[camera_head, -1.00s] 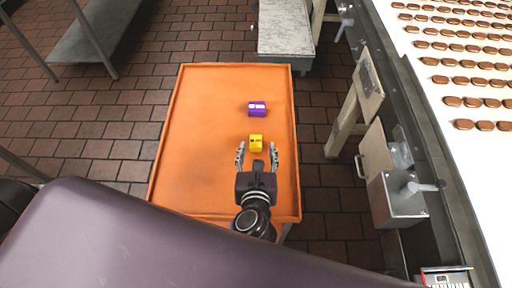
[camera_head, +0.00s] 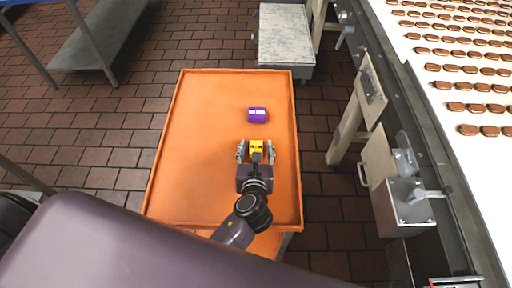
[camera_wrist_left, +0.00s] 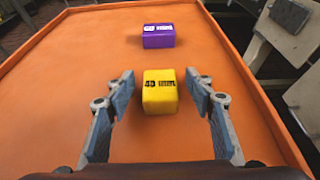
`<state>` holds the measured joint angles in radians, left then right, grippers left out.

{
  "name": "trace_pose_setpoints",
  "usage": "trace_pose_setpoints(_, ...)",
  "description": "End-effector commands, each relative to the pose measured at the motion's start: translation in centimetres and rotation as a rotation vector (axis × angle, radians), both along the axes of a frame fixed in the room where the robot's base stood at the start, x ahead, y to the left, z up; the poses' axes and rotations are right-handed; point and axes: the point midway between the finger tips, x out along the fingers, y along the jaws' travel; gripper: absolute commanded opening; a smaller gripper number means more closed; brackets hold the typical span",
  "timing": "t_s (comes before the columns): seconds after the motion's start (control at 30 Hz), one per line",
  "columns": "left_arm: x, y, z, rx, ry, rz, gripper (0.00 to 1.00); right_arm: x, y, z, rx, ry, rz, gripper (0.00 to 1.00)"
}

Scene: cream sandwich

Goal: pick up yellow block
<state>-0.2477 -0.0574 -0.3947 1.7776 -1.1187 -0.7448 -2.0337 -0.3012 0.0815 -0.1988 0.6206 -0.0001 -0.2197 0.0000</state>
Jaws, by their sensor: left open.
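The yellow block (camera_head: 256,146) sits on the orange tray table, and it also shows in the left wrist view (camera_wrist_left: 160,92) with dark print on it. My left gripper (camera_head: 256,152) is open, with one finger on each side of the yellow block. In the left wrist view the left gripper (camera_wrist_left: 163,108) shows a gap between each finger and the block, so the fingers do not touch it. My right gripper is not in view.
A purple block (camera_head: 257,115) lies beyond the yellow block on the orange tray table (camera_head: 200,130), and it shows in the left wrist view (camera_wrist_left: 158,35). The table has a raised rim. A conveyor (camera_head: 460,95) with rows of brown biscuits runs along the right.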

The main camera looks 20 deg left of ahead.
Motion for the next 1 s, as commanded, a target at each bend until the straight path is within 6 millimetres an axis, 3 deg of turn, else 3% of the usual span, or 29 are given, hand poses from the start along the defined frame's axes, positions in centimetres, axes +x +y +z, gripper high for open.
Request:
trace_pose_setpoints(0.23, 0.18, 0.03, -0.12, 0.0, 0.0, 0.0, 0.49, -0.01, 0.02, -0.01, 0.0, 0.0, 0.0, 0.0)
trace_pose_setpoints(0.67, 0.16, 0.03, -0.08, 0.0, 0.0, 0.0, 0.04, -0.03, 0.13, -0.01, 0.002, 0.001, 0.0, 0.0)
trace_pose_setpoints(1.0, 0.18, 0.04, 0.51, -0.001, -0.001, 0.0, 0.03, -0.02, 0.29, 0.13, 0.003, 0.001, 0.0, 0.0)
